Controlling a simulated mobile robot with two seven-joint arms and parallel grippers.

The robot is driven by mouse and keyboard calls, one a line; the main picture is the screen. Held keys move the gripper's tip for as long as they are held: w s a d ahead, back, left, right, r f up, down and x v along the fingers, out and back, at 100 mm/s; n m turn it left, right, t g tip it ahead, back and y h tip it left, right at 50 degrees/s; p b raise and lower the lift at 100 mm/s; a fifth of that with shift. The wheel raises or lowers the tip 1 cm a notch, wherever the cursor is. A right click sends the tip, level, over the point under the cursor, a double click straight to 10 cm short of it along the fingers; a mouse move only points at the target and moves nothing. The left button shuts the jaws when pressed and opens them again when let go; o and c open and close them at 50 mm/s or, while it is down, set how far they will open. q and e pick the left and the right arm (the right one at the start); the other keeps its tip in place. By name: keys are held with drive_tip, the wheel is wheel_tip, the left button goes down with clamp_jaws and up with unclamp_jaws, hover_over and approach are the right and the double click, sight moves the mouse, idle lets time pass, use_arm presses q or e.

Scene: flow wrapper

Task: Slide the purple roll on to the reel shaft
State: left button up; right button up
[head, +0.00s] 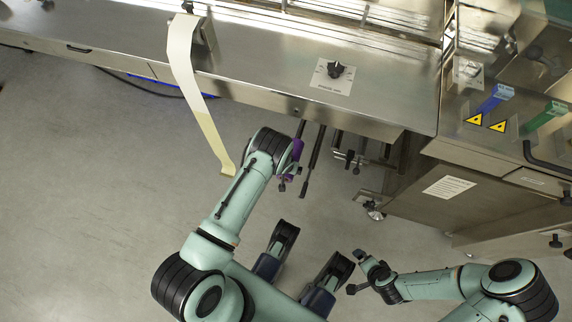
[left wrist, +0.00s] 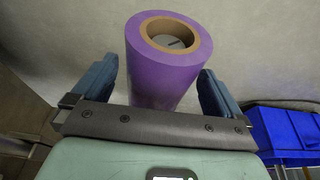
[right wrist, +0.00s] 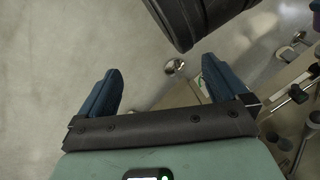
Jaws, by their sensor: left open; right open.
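The purple roll (left wrist: 165,75) stands between the two spread fingers of my left gripper (left wrist: 160,92), with its brown cardboard core facing up in the left wrist view. In the head view only a strip of the roll (head: 297,149) shows beside my left wrist, which hides the rest. A dark rod (head: 300,128) under the machine's front edge lines up with the roll. I cannot tell whether it runs through the core. A second long dark rod (head: 313,160) is just right of it. My right gripper (right wrist: 160,95) is open and empty, low at the right.
A pale film strip (head: 190,80) hangs from the machine's steel table (head: 260,75) down past my left arm. Small knobs and brackets (head: 350,158) stick out right of the rods. A blue bin (left wrist: 290,130) shows in the left wrist view. The floor at left is clear.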

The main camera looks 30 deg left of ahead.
use_arm(q)
drive_tip(key=shift+p+v, duration=0.4)
drive_tip(key=shift+v, duration=0.75)
drive_tip(key=p+v, duration=0.3)
drive_tip(key=v, duration=0.6)
drive_tip(key=shift+r, duration=0.25)
drive_tip(key=shift+s+r, duration=0.2)
drive_tip(key=shift+r, duration=0.1)
use_arm(e)
drive_tip(key=s+a+r+g+y, duration=0.1)
drive_tip(key=s+a+r, duration=0.2)
drive_tip(key=s+r, duration=0.2)
drive_tip(key=shift+a+r+g, duration=0.15)
drive_tip(key=shift+r+g, duration=0.1)
drive_tip(key=shift+g, duration=0.05)
